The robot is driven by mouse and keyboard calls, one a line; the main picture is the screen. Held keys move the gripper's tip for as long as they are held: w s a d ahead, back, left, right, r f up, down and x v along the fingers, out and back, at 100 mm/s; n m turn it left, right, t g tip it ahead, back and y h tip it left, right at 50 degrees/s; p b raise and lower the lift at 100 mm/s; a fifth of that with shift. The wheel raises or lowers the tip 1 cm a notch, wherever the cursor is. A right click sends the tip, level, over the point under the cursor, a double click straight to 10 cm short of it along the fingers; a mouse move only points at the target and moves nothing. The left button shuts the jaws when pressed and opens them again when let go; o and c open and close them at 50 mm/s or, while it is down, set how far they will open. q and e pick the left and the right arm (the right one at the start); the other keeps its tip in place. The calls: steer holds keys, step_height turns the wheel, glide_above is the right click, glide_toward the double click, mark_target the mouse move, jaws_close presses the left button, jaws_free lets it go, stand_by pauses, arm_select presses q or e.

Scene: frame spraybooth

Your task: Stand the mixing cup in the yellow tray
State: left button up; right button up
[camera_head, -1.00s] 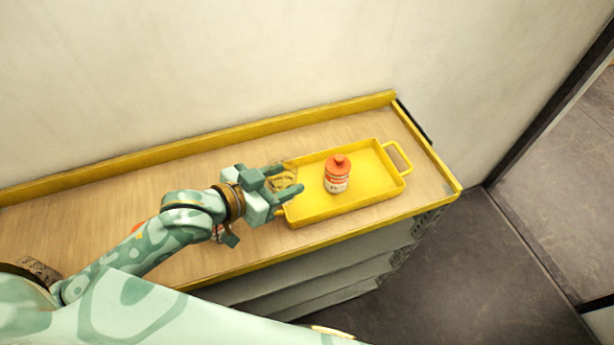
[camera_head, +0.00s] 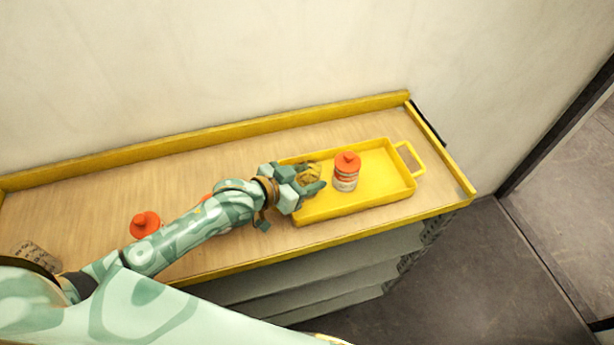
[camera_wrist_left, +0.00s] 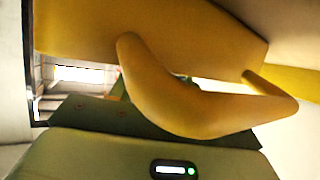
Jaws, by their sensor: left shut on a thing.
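I cannot tell whether the cup touches the tray floor. The tray is shallow, with a loop handle at its right end. My right gripper is not in view.
A bottle with an orange-red cap (camera_head: 346,172) stands in the tray, right of my gripper. Another orange-red capped container (camera_head: 146,223) stands left on the wooden counter (camera_head: 100,190). A yellow ledge (camera_head: 210,134) runs along the back.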

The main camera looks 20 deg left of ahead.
arm_select(q)
steer(key=shift+f, duration=0.1)
steer(key=o, duration=0.9)
steer(key=shift+o, duration=0.2)
steer(key=shift+s+a+r, duration=0.1)
steer(key=shift+s+r, duration=0.1)
steer(key=p+v, duration=0.1)
steer(key=v, duration=1)
steer(key=shift+s+r, duration=0.15)
steer(key=shift+s, duration=0.1)
steer(key=shift+a, duration=0.1)
